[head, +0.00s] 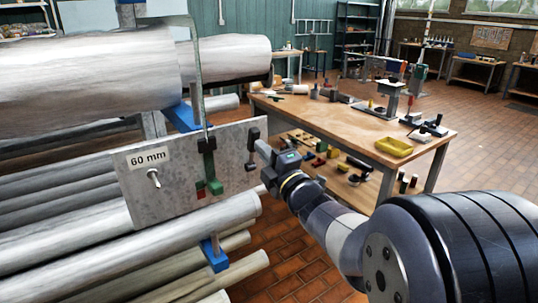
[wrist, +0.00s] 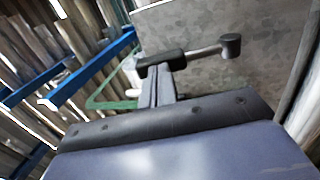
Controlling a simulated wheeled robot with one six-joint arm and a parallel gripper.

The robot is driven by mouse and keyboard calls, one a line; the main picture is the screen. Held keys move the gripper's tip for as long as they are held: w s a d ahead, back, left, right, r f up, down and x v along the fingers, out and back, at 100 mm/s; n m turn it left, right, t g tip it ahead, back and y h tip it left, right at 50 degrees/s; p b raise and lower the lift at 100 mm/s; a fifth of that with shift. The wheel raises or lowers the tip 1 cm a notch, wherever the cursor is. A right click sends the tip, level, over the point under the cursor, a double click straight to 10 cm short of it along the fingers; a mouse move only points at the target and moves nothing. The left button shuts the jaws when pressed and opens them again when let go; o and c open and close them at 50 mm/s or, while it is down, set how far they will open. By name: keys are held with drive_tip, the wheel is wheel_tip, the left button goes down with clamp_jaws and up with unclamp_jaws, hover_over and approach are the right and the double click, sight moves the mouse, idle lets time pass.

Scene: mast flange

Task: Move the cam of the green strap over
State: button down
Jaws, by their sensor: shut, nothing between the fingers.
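In the head view a grey-green strap (head: 198,75) hangs over the front of the metal plate (head: 135,195). A dark green buckle-like part, seemingly the cam (head: 209,150), sits on it, with a green and red piece (head: 213,187) below. My gripper (head: 262,148) is right of these, by the plate's right edge, apart from the green parts. In the wrist view my gripper (wrist: 160,64) is shut and empty. A metal rod with a dark knob (wrist: 230,43) shows beside the fingertips against the plate; whether they touch is unclear. A green strip (wrist: 100,97) is at lower left.
The plate bears a "60 mm" label (head: 149,158) and a small toggle (head: 154,177). Large grey pipes (head: 90,75) lie above and behind it, more pipes below. A wooden workbench (head: 320,115) with a yellow tray (head: 390,147) stands behind my arm.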

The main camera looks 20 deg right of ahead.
drive_tip(key=shift+w+r, duration=0.1)
idle(0.3)
drive_tip(key=w+g+p, duration=0.1)
drive_tip(key=p, duration=0.2)
drive_tip(key=w+r+g+p, duration=0.1)
drive_tip(key=p, duration=0.2)
drive_tip(key=shift+a+r+g+h+p, duration=0.2)
drive_tip(key=shift+a+g+h+p, duration=0.15)
drive_tip(key=shift+g+h+p, duration=0.05)
drive_tip(key=shift+f, duration=0.1)
